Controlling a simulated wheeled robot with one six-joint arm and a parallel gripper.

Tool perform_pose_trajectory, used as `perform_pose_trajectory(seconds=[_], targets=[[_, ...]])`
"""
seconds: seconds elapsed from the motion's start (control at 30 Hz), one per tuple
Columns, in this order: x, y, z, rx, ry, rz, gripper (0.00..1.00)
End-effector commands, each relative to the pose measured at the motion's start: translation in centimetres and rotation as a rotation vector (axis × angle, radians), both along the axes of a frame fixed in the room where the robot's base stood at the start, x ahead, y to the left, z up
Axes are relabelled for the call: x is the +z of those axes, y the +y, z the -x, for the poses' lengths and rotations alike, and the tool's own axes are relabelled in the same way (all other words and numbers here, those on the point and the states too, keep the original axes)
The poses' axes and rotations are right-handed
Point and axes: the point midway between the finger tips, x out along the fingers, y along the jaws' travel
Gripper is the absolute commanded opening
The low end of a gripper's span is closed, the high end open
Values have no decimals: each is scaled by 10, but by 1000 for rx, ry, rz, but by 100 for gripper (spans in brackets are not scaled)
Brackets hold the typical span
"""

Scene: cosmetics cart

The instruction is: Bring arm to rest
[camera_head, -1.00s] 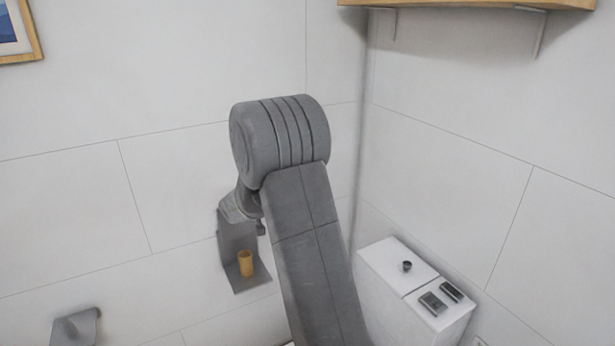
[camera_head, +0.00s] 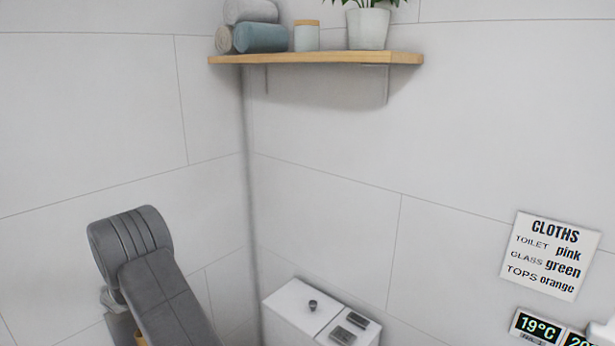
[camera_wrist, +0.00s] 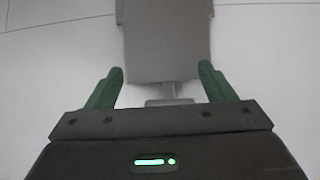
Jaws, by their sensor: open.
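My gripper (camera_wrist: 161,72) shows in the wrist view with its two green fingers spread apart and nothing held between them. A plain grey panel-like shape lies beyond the fingers, and I cannot tell what it is.
A wooden shelf (camera_head: 330,58) holds rolled towels (camera_head: 262,38), a jar (camera_head: 307,37) and a potted plant (camera_head: 368,27). A white box-like unit (camera_head: 290,310) stands in the corner below. A cloths sign (camera_head: 549,255) hangs at right.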

Motion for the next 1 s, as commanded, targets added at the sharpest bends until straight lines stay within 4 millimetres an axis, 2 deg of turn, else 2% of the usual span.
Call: perform_pose_trajectory(seconds=[0.27, 0.67, 0.9, 1.0], targets=[[-5, -10, 1, 11, -5, -17, 76], [-4, -10, 2, 12, -5, -18, 76], [3, 1, 1, 0, -1, -1, 76], [9, -8, 8, 1, -2, -1, 76]])
